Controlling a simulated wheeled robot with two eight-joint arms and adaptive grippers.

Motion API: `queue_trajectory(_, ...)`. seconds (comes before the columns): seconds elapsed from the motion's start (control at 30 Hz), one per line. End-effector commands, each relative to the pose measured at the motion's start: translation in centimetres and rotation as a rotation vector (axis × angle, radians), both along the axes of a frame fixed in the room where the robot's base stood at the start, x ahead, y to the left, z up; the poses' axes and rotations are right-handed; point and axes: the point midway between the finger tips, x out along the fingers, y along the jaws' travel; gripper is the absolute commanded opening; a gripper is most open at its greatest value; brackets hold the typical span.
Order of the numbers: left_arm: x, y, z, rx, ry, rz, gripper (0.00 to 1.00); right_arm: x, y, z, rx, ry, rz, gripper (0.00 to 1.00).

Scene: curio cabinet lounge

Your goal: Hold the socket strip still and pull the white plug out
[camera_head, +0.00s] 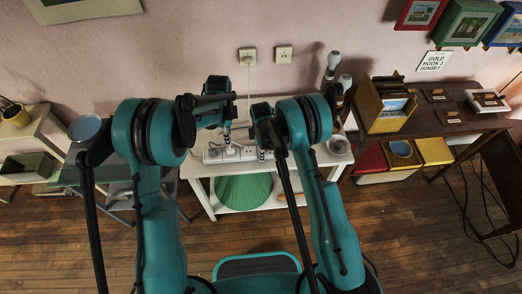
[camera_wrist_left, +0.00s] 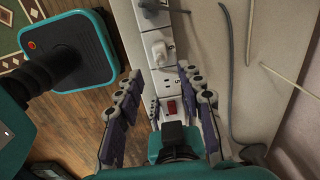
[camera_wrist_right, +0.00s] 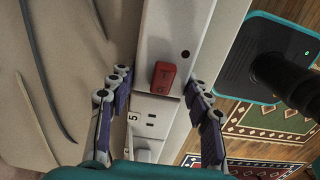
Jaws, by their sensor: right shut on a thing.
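The white socket strip (camera_head: 246,154) lies along the front white table. It runs up the left wrist view (camera_wrist_left: 164,78) and shows close in the right wrist view (camera_wrist_right: 163,38), with its red switch (camera_wrist_right: 163,76). A white plug (camera_wrist_left: 158,50) sits in a socket of the strip; a pale plug in the head view (camera_head: 230,150) looks like the same one. My left gripper (camera_head: 227,131) is open and empty above the strip, its fingers spread wide. My right gripper (camera_head: 263,153) is shut on the strip near the red switch, one finger on each side.
Another plug (camera_wrist_left: 152,10) sits farther along the strip. Wall sockets (camera_head: 248,56) are behind, with a cord running down. A wooden desk (camera_head: 425,122) is at the right.

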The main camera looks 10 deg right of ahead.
Motion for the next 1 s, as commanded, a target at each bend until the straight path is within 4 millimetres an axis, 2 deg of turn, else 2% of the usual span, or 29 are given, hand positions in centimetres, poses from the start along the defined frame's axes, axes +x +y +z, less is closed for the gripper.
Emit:
queue_trajectory(0.23,0.0,0.0,-1.7,0.0,0.0,-0.006,0.38,0.0,0.0,0.0,0.0,0.0,0.0,0.0)
queue_trajectory(0.7,0.0,0.0,-8.4,0.0,0.0,-0.005,0.38,0.0,0.0,0.0,0.0,0.0,0.0,0.0)
queue_trajectory(1.0,0.0,0.0,-9.9,0.0,0.0,-0.005,0.38,0.0,0.0,0.0,0.0,-0.001,0.0,0.0)
